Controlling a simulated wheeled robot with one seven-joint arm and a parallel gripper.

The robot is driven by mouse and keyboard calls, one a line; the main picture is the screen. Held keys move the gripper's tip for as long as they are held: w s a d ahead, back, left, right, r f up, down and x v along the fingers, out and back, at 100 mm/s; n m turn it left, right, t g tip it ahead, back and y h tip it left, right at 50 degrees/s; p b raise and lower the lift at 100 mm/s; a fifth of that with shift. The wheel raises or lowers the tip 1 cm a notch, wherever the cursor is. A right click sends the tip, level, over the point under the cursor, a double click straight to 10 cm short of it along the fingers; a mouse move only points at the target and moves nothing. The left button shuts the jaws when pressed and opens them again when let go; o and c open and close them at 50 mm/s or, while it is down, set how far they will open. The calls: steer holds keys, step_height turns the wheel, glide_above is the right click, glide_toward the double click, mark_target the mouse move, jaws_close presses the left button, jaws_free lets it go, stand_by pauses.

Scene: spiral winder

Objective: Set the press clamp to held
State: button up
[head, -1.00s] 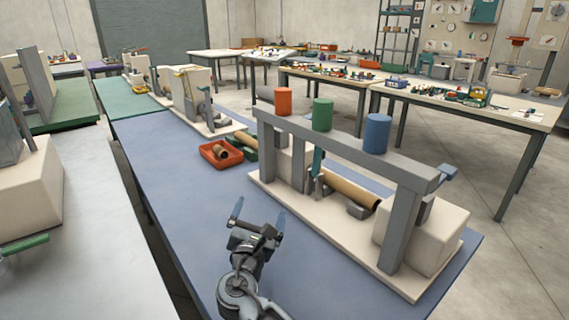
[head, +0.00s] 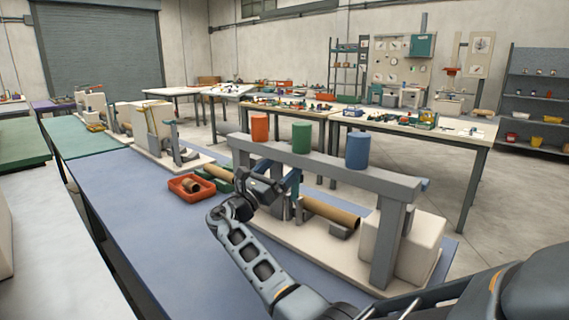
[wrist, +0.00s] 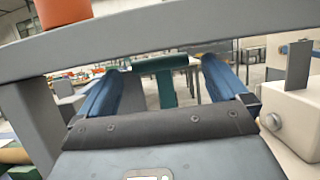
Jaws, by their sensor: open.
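The spiral winder has a grey overhead beam (head: 330,165) on posts over a cream base (head: 335,255). A brown tube (head: 330,212) lies beneath the beam. My gripper (head: 290,178) is at the beam's left part, partly in front of the machine. In the wrist view its blue fingers are spread apart and empty. A teal T-shaped handle (wrist: 163,75) shows between the fingers there, beyond the palm; I see no contact. It looks like the press clamp's handle, but I cannot tell its setting. In the head view my arm largely hides that area.
Orange (head: 260,128), green (head: 302,138) and blue (head: 357,151) cylinders stand on the beam. A cream block (head: 403,240) is at the base's right end. A red tray (head: 190,187) with a brown piece sits left of the winder. The blue tabletop is clear at left.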

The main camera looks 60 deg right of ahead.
steer(key=shift+x, duration=1.3)
steer(key=shift+c, duration=0.3)
